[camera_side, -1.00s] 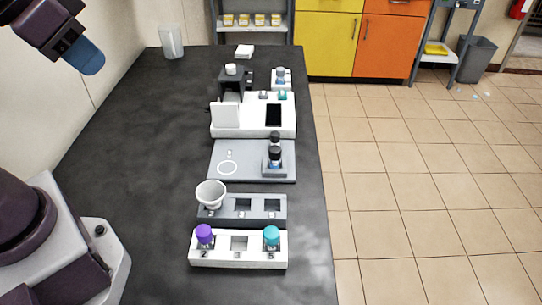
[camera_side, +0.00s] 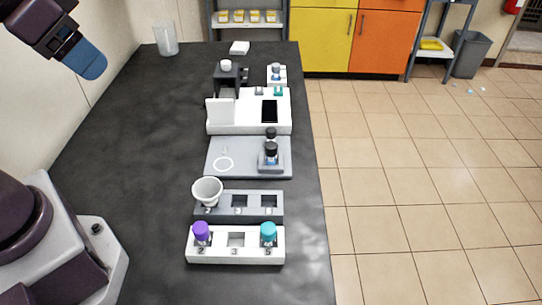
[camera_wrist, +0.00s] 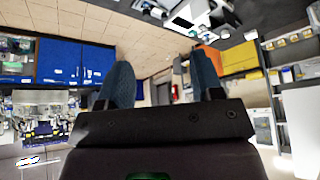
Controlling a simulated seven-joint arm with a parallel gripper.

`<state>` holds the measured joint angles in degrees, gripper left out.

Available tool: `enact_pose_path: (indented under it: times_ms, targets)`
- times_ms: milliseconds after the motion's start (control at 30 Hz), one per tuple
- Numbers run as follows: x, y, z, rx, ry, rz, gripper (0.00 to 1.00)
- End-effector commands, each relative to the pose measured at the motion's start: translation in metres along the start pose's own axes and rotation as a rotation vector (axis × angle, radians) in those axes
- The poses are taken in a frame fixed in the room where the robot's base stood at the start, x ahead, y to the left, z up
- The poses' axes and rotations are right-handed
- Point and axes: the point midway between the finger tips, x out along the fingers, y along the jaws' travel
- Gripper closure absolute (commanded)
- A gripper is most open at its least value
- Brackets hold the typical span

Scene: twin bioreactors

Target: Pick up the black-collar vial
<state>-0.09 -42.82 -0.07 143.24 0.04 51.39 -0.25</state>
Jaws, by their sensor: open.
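A dark-capped vial (camera_side: 271,150), which looks like the black-collar vial, stands upright in a small holder on the right of the grey plate (camera_side: 205,170). A second small dark-topped item (camera_side: 270,133) is just behind it; its details are too small to tell. My gripper (camera_side: 88,65) is high at the upper left in the side view, far from the vial. In the wrist view my gripper (camera_wrist: 161,75) shows two blue fingers spread apart with nothing between them. The vial cannot be made out clearly in the wrist view.
A white rack (camera_side: 236,256) in front holds a purple-capped vial (camera_side: 201,231) and a teal-capped vial (camera_side: 268,232). Behind it is a grey rack (camera_side: 262,214) with a white cup (camera_side: 207,191). A white instrument (camera_side: 245,122) stands behind the plate. The bench's left side is clear.

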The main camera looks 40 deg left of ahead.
Motion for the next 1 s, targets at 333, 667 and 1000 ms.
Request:
enact_pose_path:
  times_ms: [333, 667, 1000]
  targets:
    - [0.085, -0.026, -0.027, -0.380, -0.024, -0.136, 0.40]
    - [0.209, -0.038, -0.015, -0.988, -0.048, -0.036, 0.40]
    - [0.286, 0.001, 0.005, -1.846, -0.185, 0.372, 0.40]
